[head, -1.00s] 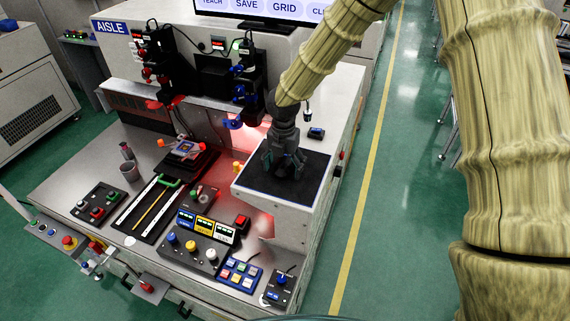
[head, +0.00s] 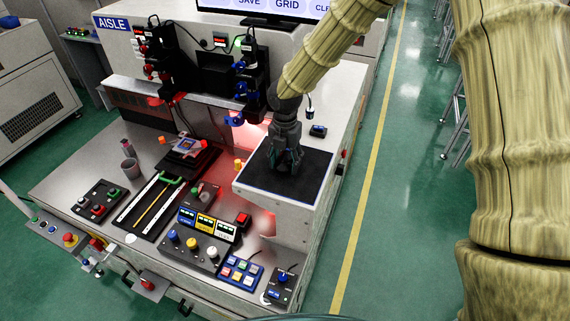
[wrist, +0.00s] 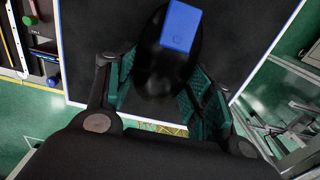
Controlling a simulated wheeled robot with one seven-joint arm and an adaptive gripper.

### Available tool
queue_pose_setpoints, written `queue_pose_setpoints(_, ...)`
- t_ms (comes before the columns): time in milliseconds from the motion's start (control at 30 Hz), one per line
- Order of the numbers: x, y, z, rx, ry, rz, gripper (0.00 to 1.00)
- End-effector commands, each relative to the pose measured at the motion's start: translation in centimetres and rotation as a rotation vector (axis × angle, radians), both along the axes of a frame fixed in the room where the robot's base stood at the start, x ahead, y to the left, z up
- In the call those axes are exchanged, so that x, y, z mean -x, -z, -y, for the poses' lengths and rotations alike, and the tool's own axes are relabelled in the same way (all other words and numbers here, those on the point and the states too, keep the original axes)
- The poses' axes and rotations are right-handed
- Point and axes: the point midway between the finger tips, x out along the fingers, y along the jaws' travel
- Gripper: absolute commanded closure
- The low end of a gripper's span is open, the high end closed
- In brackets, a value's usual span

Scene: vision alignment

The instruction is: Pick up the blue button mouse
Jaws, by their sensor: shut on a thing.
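The mouse is a black, rounded body with a blue button (wrist: 181,27) at its far end in the wrist view. It lies over the black mat (wrist: 90,40). My gripper (wrist: 155,98) is shut on the mouse, with its teal-lined fingers on either side of the black body. In the head view my gripper (head: 285,163) points down at the black mat (head: 315,178) on the raised white stand. The mouse is hidden behind the fingers there, and I cannot tell whether it touches the mat.
A small dark device (head: 318,131) sits behind the mat. Left of the stand, the bench holds a panel with coloured knobs (head: 190,245), a blue keypad (head: 240,270) and a grey cup (head: 131,168). Cameras on brackets (head: 252,80) hang behind.

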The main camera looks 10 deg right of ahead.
Motion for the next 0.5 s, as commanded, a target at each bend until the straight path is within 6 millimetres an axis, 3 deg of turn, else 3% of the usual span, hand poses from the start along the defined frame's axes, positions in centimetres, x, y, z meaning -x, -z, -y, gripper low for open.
queue_pose_setpoints(200, -0.1, -2.1, 0.0, -0.003, 0.002, 0.002, 0.72)
queue_pose_setpoints(500, 0.9, -2.4, -5.8, 0.000, -0.003, 0.000, 0.72)
